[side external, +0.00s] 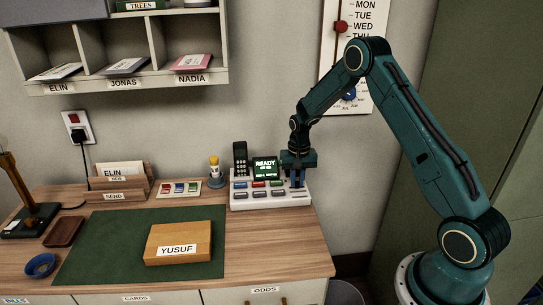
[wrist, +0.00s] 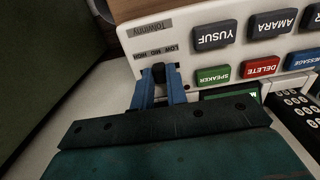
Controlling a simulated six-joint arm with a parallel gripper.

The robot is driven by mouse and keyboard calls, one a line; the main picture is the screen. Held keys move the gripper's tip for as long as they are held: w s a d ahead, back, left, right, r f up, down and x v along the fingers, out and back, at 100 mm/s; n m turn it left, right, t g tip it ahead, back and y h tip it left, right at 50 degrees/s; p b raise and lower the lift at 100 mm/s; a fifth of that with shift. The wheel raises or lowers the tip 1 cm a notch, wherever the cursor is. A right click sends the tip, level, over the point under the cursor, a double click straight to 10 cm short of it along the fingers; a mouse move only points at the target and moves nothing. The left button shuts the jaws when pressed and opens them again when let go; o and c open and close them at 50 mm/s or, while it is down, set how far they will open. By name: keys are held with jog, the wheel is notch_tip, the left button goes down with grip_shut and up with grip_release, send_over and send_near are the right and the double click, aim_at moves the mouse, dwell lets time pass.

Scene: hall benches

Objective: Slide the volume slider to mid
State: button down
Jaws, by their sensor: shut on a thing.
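The desk phone console (side external: 270,198) stands at the back right of the desk, with a lit "READY" screen (side external: 266,168). Its volume slider is a small black knob (wrist: 158,70) below a row of LOW, MID and HIGH labels in the wrist view. The knob looks roughly level with the middle label, but the small print makes the exact spot hard to tell. My gripper (side external: 297,178) reaches down over the console's right end. Its blue fingers (wrist: 159,76) are shut on the knob from both sides. In the side view the gripper hides the slider.
Name buttons such as YUSUF (wrist: 213,35) and the green SPEAKER button (wrist: 213,74) lie close to my fingers. A handset (side external: 240,157) stands at the console's back left. A wooden box (side external: 178,243) lies on the green mat (side external: 90,255). The wall rises close behind.

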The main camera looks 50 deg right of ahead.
aim_at(297, 182)
jog(key=c, duration=1.4)
grip_release()
jog(key=shift+r, duration=0.1)
notch_tip(297, 182, up, 14)
